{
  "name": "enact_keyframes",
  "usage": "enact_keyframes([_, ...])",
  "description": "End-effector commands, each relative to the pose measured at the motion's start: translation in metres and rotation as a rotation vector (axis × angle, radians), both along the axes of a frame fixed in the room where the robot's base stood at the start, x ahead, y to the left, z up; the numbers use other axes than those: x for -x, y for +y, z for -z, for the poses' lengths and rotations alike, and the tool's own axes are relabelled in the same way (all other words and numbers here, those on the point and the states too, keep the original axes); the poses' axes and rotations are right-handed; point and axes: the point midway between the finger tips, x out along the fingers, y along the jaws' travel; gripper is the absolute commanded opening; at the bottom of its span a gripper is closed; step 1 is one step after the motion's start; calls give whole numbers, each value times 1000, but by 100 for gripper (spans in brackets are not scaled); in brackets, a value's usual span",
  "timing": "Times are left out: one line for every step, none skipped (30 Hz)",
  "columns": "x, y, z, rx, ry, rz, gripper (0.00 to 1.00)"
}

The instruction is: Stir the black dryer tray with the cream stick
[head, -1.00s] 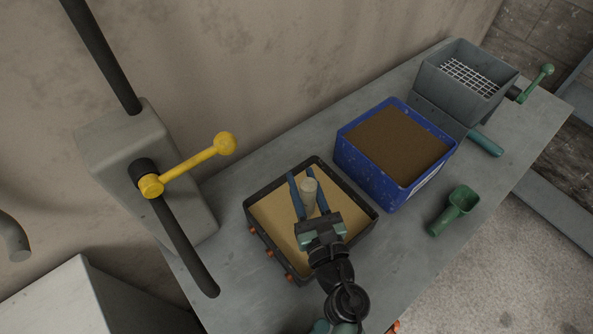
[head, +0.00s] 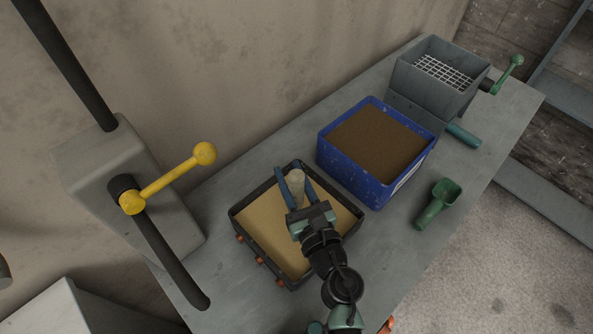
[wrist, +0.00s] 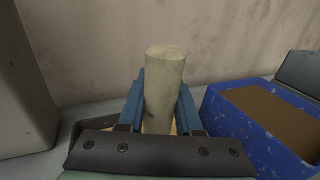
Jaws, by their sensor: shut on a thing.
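The black dryer tray (head: 239,226) stands on the bench, with a layer of pale tan grains (head: 270,234) in it. My gripper (head: 296,186) is over the far part of the tray, its blue fingers shut on the cream stick (head: 297,177). In the wrist view the cream stick (wrist: 163,85) stands roughly upright between the blue fingers, its top end above them. The stick's lower end is hidden, so I cannot tell how deep it sits in the grains.
A blue speckled crate (head: 378,187) of brown material stands right of the tray. A green scoop (head: 437,204) lies near the bench's right edge. A grey box with a wire grid (head: 443,73) and green crank is at the back. A yellow-handled lever (head: 168,179) stands on the left.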

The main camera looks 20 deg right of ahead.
Motion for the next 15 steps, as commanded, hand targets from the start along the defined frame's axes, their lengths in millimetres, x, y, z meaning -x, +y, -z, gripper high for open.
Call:
enact_keyframes([0, 1, 0, 0, -1, 0, 0])
enact_keyframes([0, 1, 0, 0, -1, 0, 0])
enact_keyframes([0, 1, 0, 0, -1, 0, 0])
enact_keyframes([0, 1, 0, 0, -1, 0, 0])
enact_keyframes([0, 1, -1, 0, -1, 0, 0])
enact_keyframes([0, 1, 0, 0, -1, 0, 0])
enact_keyframes([0, 1, 0, 0, -1, 0, 0])
enact_keyframes([0, 1, 0, 0, -1, 0, 0])
enact_keyframes([0, 1, 0, 0, -1, 0, 0])
enact_keyframes([0, 1, -1, 0, -1, 0, 0])
enact_keyframes([0, 1, -1, 0, -1, 1, 0])
enact_keyframes([0, 1, -2, 0, -1, 1, 0])
enact_keyframes([0, 1, -3, 0, -1, 1, 0])
enact_keyframes([0, 1, -5, 0, -1, 1, 0])
enact_keyframes([0, 1, -8, 0, -1, 1, 0])
